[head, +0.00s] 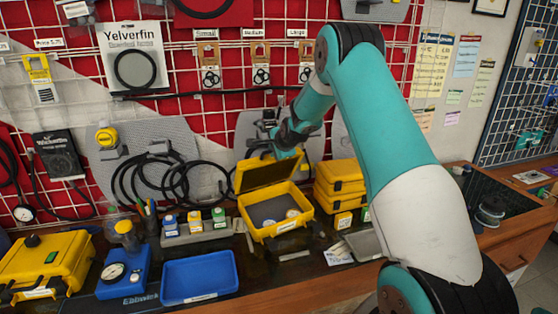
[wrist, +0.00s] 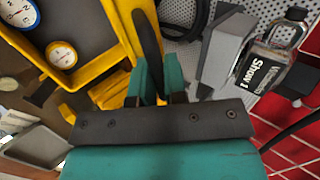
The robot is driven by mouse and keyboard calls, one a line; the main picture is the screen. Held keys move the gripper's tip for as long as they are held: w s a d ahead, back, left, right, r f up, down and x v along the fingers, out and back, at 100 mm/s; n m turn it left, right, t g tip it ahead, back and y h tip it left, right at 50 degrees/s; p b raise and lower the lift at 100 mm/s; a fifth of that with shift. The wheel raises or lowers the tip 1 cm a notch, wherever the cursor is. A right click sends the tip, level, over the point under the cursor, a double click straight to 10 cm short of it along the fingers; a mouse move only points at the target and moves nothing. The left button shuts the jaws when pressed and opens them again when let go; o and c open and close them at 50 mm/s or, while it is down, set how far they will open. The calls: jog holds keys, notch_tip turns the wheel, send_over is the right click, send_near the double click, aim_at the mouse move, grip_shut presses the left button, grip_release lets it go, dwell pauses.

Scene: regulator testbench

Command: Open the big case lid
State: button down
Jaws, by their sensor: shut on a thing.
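The big yellow case (head: 283,229) stands on the bench in the middle of the head view. Its lid (head: 262,172) is raised and tilted up at the back, so the dark inside shows. Two round white-faced gauges lie inside; they also show in the wrist view, one with a yellow rim (wrist: 62,54) and one with a blue rim (wrist: 17,12). My gripper (head: 285,152) is at the lid's upper edge. In the wrist view my gripper (wrist: 150,75) is shut around a dark strip at the yellow lid edge; the exact contact is partly hidden.
Stacked yellow cases (head: 339,178) stand close on the right. Small bottles (head: 194,221) in a grey holder and a blue tray (head: 200,278) are on the left. Another yellow case (head: 42,268) is shut at far left. Black hoses (head: 180,182) hang behind.

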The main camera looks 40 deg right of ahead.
jog(key=shift+w+r, duration=0.25)
jog(key=shift+w, duration=0.4)
jog(key=c, duration=1.2)
grip_release()
jog(key=b+v, duration=0.6)
jog(key=v, duration=1.1)
jog(key=shift+s+d+r, duration=0.1)
jog(key=shift+s+r, duration=0.05)
jog(key=shift+s, duration=0.05)
